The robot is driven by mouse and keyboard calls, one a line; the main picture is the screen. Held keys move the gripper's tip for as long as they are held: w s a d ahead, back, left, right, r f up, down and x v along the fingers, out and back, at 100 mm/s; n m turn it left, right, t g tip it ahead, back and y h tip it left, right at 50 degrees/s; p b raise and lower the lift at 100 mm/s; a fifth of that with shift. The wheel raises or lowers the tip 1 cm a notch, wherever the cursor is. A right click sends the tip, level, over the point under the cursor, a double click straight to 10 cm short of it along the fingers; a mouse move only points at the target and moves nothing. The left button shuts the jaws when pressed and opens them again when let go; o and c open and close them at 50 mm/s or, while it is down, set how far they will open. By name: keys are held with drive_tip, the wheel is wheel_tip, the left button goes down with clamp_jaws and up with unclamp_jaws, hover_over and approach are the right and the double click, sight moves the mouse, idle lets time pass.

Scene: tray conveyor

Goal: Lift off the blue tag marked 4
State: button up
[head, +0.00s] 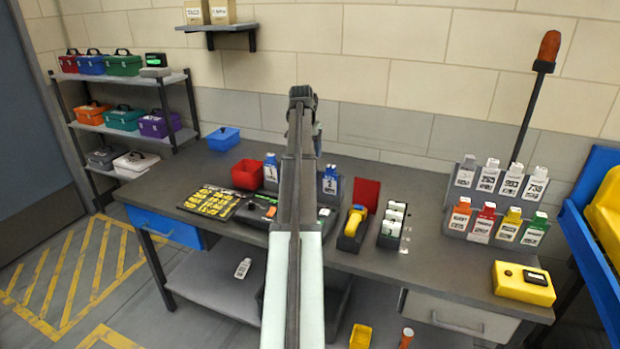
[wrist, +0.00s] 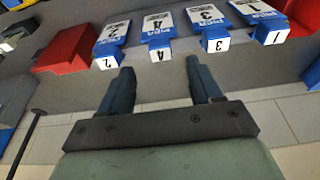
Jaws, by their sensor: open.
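In the wrist view, the blue tag marked 4 (wrist: 158,27) stands in a row of blue tags on a grey rack. Its white end face with the 4 points towards my gripper (wrist: 160,65). My gripper is open and empty, its two dark fingers spread to either side of that tag's line and short of it, not touching. The blue tag marked 2 (wrist: 112,35) is to its left, and the tags marked 3 (wrist: 207,20) and 1 (wrist: 258,12) are to its right.
A red bin (head: 247,174) stands left of the blue tags. A black tray with a yellow device (head: 354,220) and a red panel (head: 366,194) stand to the right. A rack of coloured tags (head: 487,225) is further right.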

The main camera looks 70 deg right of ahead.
drive_tip(key=shift+d+x, duration=0.15)
drive_tip(key=shift+x, duration=1.3)
drive_tip(key=shift+d+x, duration=0.1)
drive_tip(key=shift+x, duration=1.35)
drive_tip(key=shift+r, duration=0.1)
clamp_jaws()
